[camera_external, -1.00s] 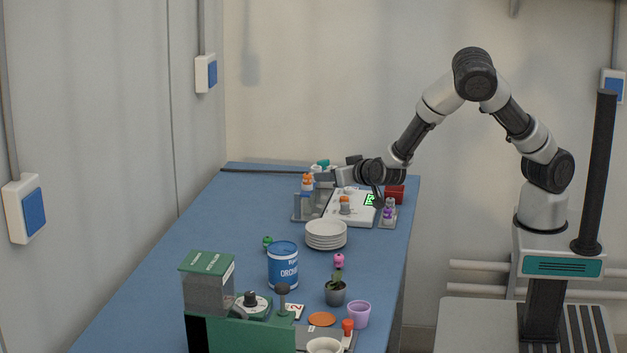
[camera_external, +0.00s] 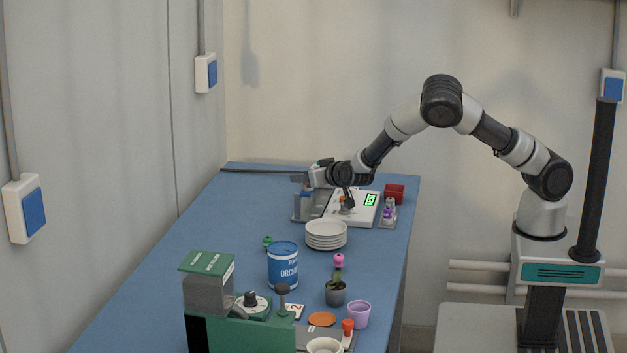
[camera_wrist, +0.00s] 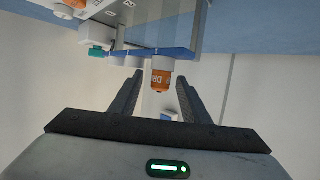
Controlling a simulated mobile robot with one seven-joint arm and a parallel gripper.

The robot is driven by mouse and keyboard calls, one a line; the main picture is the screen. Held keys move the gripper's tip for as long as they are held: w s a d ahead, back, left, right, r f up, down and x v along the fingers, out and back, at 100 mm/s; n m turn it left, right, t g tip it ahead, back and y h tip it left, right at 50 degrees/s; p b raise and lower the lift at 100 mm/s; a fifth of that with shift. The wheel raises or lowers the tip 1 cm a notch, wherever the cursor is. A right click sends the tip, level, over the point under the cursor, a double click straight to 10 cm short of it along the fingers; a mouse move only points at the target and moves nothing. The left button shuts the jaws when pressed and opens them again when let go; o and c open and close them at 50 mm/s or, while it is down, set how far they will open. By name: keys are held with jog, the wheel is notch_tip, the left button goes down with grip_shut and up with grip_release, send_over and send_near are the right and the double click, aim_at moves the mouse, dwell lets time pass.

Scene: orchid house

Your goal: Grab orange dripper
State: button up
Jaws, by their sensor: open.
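The orange dripper (camera_wrist: 161,78), a small white bottle with an orange label and tip, shows upside down in the wrist view. It lies in the gap between the two dark fingers, near their tips. My gripper (camera_wrist: 159,74) is open, and no finger is seen pressing on it. In the external view my gripper (camera_external: 312,179) is at the grey rack (camera_external: 299,208) at the back of the table, and it hides the dripper there.
A white scale (camera_external: 366,209) with a green display stands right of the rack. A second orange-topped item (camera_external: 343,202) on it is partly hidden by my arm. A teal-capped bottle (camera_wrist: 97,52) is close by. Stacked plates (camera_external: 326,236) stand in front.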

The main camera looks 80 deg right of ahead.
grip_shut()
